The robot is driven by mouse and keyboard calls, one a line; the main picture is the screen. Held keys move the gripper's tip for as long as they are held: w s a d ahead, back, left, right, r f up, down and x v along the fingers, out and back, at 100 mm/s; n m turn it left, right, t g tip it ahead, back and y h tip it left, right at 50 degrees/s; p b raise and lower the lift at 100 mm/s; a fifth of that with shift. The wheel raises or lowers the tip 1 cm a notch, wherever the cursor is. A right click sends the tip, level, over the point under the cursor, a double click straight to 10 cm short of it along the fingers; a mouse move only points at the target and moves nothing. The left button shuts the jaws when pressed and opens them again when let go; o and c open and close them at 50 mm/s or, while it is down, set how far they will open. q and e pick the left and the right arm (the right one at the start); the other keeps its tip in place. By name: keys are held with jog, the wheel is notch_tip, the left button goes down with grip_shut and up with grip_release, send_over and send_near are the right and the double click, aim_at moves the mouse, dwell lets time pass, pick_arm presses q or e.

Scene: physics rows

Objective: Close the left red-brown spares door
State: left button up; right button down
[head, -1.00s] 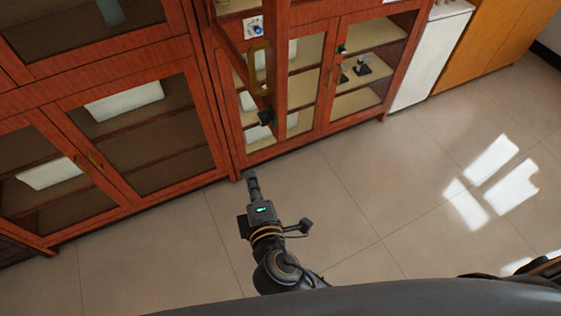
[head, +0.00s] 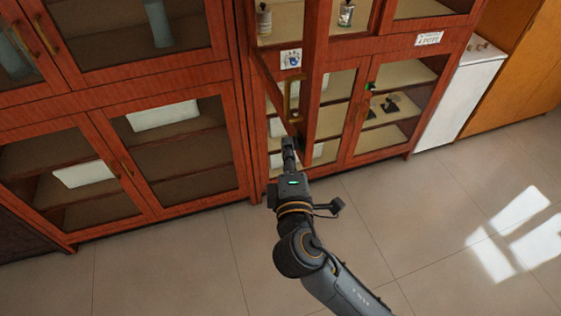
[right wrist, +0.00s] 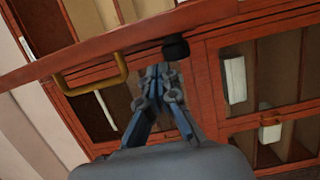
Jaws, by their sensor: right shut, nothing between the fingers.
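The left red-brown spares door (head: 311,78) stands ajar, swung out from the cabinet, and I see it nearly along its edge. Its brass handle (head: 294,90) faces left and also shows in the right wrist view (right wrist: 95,76). My right gripper (head: 288,142) is shut and empty, at the door's lower end in the head view. In the right wrist view, my fingertips (right wrist: 158,72) are just below the door's frame (right wrist: 120,42), right of the handle and near a dark round knob (right wrist: 175,48). I cannot tell whether they touch the door. My left gripper is out of view.
The neighbouring right door (head: 389,140) is shut. Glass-fronted red-brown cabinets (head: 165,208) stand to the left. A white cabinet (head: 455,105) and an orange one (head: 515,85) stand to the right. The tiled floor (head: 400,210) in front is clear.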

jog(key=shift+w+d, duration=0.2)
jog(key=shift+d, duration=0.9)
